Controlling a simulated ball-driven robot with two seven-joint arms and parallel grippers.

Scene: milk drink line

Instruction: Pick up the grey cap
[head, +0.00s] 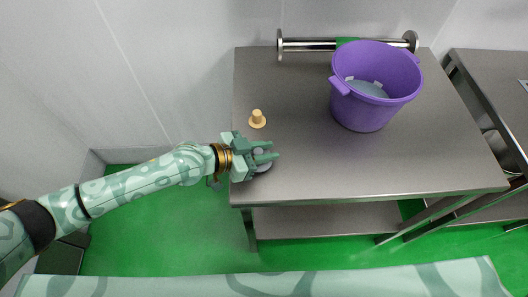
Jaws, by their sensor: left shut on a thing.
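The grey cap (263,166) sits at the front left of the steel table, partly hidden by my gripper's fingers. My left gripper (267,157) reaches in from the left over the table's left edge and is shut on the cap, with its two green fingers on either side of it. The cap seems to be at or just above the table top; I cannot tell which. My right gripper is not in view.
A small tan stopper-like piece (257,119) stands just behind my left gripper. A purple bucket (346,103) with something grey inside stands at the back right of the table (400,165). A metal pipe (308,44) lies along the back edge. The table's front middle is clear.

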